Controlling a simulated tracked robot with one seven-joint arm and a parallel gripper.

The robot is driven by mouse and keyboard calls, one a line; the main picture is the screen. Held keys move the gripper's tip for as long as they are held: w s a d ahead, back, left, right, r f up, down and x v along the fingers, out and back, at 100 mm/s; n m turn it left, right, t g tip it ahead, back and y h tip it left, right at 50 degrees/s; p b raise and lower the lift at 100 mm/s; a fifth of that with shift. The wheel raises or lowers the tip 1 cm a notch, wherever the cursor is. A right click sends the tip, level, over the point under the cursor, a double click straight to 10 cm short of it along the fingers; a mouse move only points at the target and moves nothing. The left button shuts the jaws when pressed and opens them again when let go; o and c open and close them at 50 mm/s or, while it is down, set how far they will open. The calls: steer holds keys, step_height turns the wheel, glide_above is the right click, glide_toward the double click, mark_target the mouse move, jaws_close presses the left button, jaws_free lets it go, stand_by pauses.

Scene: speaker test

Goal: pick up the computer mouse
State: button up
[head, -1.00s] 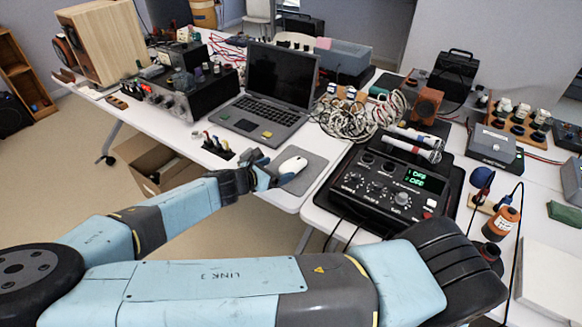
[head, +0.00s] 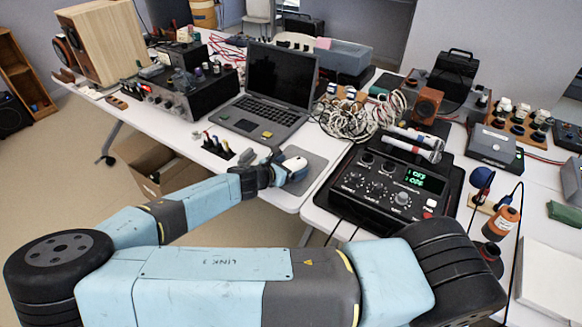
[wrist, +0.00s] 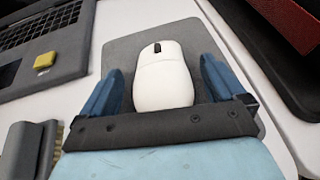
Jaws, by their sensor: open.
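The white computer mouse (wrist: 163,82) with a dark scroll wheel lies on a grey mouse pad (wrist: 122,46). In the wrist view my gripper (wrist: 160,75) is open, with one blue finger on each side of the mouse. Gaps show between the fingers and the mouse, and the mouse's near end is hidden by the gripper's dark body. In the head view the mouse (head: 294,163) shows just at my gripper (head: 284,170), partly hidden by it, on the pad (head: 312,168) in front of the laptop.
The laptop (head: 270,88) stands behind the pad, with a small yellow item (wrist: 44,61) on its corner. A black mixer (head: 390,185) is close on the right. A dark holder with small tools (head: 219,147) stands to the left. Tangled cables (head: 348,116) lie behind.

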steer(key=c, duration=1.1)
steer(key=shift+r, duration=0.15)
